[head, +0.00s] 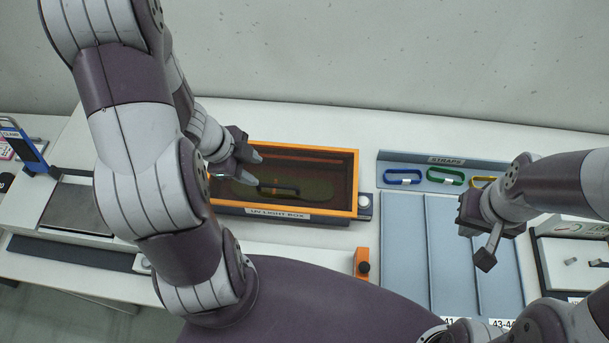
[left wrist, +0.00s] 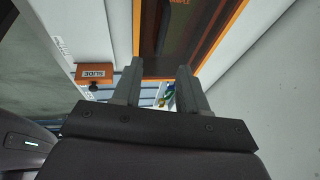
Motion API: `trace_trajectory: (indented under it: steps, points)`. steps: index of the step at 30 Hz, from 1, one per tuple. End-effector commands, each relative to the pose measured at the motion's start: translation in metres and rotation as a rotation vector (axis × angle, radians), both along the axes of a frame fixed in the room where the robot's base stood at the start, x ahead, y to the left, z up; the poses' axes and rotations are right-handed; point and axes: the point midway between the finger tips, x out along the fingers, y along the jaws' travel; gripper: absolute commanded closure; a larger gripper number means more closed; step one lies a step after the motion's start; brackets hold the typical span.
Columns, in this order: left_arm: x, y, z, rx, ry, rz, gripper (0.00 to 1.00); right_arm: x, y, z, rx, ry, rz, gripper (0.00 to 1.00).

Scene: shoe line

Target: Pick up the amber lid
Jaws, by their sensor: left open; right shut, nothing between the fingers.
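The amber lid (head: 325,180) is a dark translucent pane in an orange frame, with a black bar handle (head: 278,190). It lies on the UV light box (head: 285,215) in the head view. The lid also shows at the top of the left wrist view (left wrist: 188,35). My left gripper (head: 254,169) is open and empty over the left part of the lid, near the handle. Its two fingers show apart in the left wrist view (left wrist: 158,84). My right gripper (head: 487,257) is shut and empty above the grey-blue panels at the right.
An orange block (head: 362,264) stands in front of the box; it reads SLIDE in the left wrist view (left wrist: 95,74). A STRAPS rack (head: 445,161) with coloured straps is at the back right. A round knob (head: 364,201) sits by the box's right end.

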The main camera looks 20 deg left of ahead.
Motion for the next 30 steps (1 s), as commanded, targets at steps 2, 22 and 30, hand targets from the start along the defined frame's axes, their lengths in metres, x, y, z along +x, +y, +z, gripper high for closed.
trace_trajectory:
  steps: [2,22,30]
  points:
    - [0.003,-0.008,-0.019,-0.017,-0.001,-0.010,0.57,0.000,0.000,-0.015,0.000,0.000,0.000,1.00]
    - [0.034,-0.044,-0.112,-0.012,-0.003,-0.005,0.57,0.000,0.000,-0.067,0.000,0.000,0.000,1.00]
    - [0.035,-0.044,-0.111,-0.012,-0.004,-0.004,0.80,0.000,0.000,-0.065,0.000,0.000,0.000,1.00]
